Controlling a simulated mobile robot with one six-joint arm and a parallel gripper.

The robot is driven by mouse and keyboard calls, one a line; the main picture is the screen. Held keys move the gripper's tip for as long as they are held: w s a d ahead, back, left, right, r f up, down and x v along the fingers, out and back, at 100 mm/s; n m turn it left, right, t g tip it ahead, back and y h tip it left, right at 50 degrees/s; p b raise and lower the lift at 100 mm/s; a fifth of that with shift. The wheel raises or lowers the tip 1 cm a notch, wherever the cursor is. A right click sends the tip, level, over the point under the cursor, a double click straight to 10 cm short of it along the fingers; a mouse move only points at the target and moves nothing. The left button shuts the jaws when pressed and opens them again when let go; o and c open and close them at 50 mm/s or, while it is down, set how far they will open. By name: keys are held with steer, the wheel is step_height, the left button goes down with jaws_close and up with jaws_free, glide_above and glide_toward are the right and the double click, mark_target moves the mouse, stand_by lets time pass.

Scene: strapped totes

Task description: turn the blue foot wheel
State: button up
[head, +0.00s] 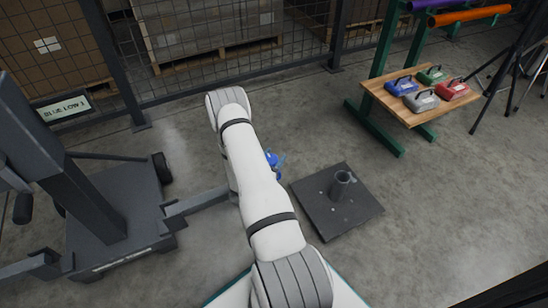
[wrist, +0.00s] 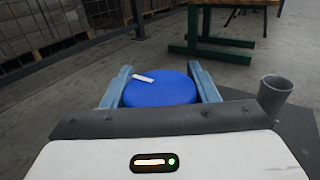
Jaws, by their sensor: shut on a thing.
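The blue foot wheel (wrist: 160,88) is a round blue disc with a small white mark on its top. In the wrist view my gripper (wrist: 161,86) has one finger on each side of it and is shut on it. In the head view only a little of the blue wheel (head: 271,158) shows beside my white arm, with part of my gripper (head: 279,163) next to it. My arm hides the rest of the wheel and what it is mounted on.
A dark square plate with an upright grey tube (head: 341,184) stands right of the wheel. A grey wheeled stand (head: 115,215) is at left. A wooden-topped bench (head: 420,112) holds several coloured cases. A mesh fence (head: 180,60) runs behind.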

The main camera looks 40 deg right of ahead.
steer(key=shift+s+m+g, duration=0.1)
steer(key=shift+m+g, duration=0.2)
steer(key=shift+g, duration=0.2)
